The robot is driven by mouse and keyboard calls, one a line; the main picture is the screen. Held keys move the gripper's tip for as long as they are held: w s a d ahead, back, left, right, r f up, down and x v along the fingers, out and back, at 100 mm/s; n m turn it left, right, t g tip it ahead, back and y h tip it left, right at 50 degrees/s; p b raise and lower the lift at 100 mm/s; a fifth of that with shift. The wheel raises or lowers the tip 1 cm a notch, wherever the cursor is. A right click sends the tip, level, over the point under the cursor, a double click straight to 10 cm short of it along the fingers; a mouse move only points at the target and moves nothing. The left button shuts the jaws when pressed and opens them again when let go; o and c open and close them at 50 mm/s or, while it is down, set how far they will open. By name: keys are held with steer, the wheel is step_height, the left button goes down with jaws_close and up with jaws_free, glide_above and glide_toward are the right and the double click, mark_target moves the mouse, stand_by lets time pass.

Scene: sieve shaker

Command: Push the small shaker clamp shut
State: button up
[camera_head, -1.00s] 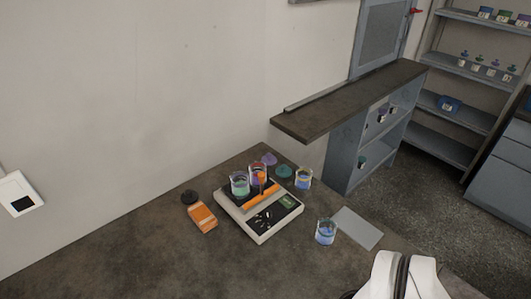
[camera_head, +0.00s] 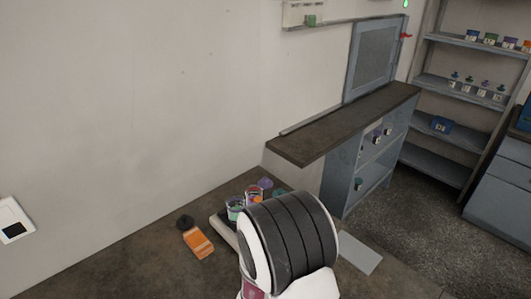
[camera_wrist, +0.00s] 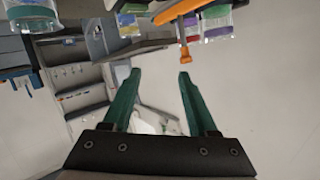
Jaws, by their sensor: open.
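The shaker (camera_head: 222,230) stands on the dark bench in the head view, mostly hidden behind my arm. Two beakers with coloured contents, one greenish (camera_head: 235,210) and one reddish (camera_head: 254,197), show above its back. In the wrist view the orange clamp (camera_wrist: 178,12) lies at the top edge between beakers, with a thin orange part pointing down the picture. My gripper (camera_wrist: 158,75) is open and empty, its two green fingers apart. The clamp part shows close to the right fingertip in the picture; I cannot tell if they touch. The gripper itself is hidden in the head view.
An orange block (camera_head: 198,243) and a dark round cap (camera_head: 185,222) lie left of the shaker. A purple lid (camera_head: 265,183) lies behind it. A grey pad (camera_head: 360,253) lies to the right. The raised dark counter (camera_head: 340,130) stands behind at the right. The left bench is clear.

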steer(key=s+a+f+n+t+y, duration=0.1)
steer(key=a+n+t, duration=0.2)
steer(key=a+n, duration=0.1)
steer(key=w, duration=1.5)
steer(key=shift+w+d, duration=0.1)
steer(key=shift+w, duration=0.15)
jaws_close()
